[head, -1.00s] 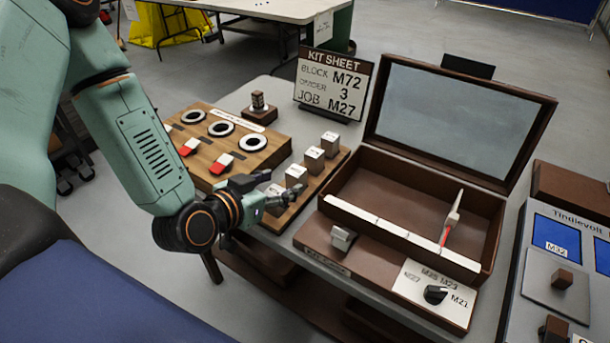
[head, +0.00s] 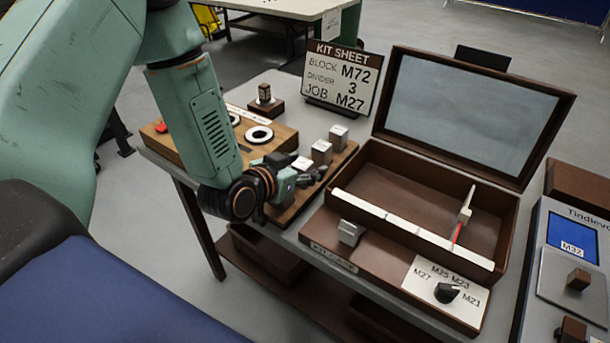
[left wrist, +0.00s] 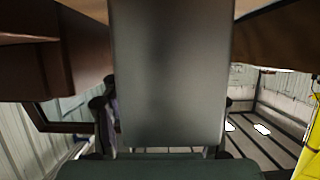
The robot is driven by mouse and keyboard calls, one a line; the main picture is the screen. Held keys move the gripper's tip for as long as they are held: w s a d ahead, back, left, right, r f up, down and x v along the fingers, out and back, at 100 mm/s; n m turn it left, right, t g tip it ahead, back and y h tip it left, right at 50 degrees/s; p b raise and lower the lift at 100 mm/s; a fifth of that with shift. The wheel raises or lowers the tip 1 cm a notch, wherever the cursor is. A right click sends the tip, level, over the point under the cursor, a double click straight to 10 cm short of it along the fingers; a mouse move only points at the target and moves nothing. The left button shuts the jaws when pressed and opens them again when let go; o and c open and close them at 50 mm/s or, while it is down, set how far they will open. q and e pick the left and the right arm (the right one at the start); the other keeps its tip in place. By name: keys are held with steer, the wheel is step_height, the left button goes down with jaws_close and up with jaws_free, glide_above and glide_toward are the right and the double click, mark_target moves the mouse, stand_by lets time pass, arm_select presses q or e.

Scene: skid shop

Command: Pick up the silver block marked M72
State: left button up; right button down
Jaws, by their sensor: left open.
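Silver blocks stand in a row on a wooden rack (head: 345,152): a far one (head: 338,134), a middle one (head: 321,153) and a nearer one (head: 302,163) partly behind my fingers. Their markings are too small to read, so I cannot tell which is M72. My left gripper (head: 306,177) is open, low at the near end of the row, and hides the rack there. In the left wrist view a smooth grey block face (left wrist: 170,75) fills the middle, very close, without a visible marking. Contact is unclear. My right gripper is not in view.
A kit sheet (head: 340,78) reads block M72, divider 3, job M27. An open brown case (head: 440,172) stands right of the rack. Another small silver block (head: 350,232) sits on its front ledge beside a dial (head: 446,293). A wooden board with rings (head: 280,137) lies behind my arm.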

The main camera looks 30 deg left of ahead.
arm_select(q)
steer(key=shift+a, duration=0.25)
steer(key=shift+s+a, duration=0.15)
steer(key=shift+c, duration=0.8)
steer(key=shift+d, duration=0.3)
steer(key=c, duration=0.6)
steer(key=shift+a, duration=0.25)
steer(key=c, duration=0.5)
steer(key=shift+d, duration=0.1)
jaws_close()
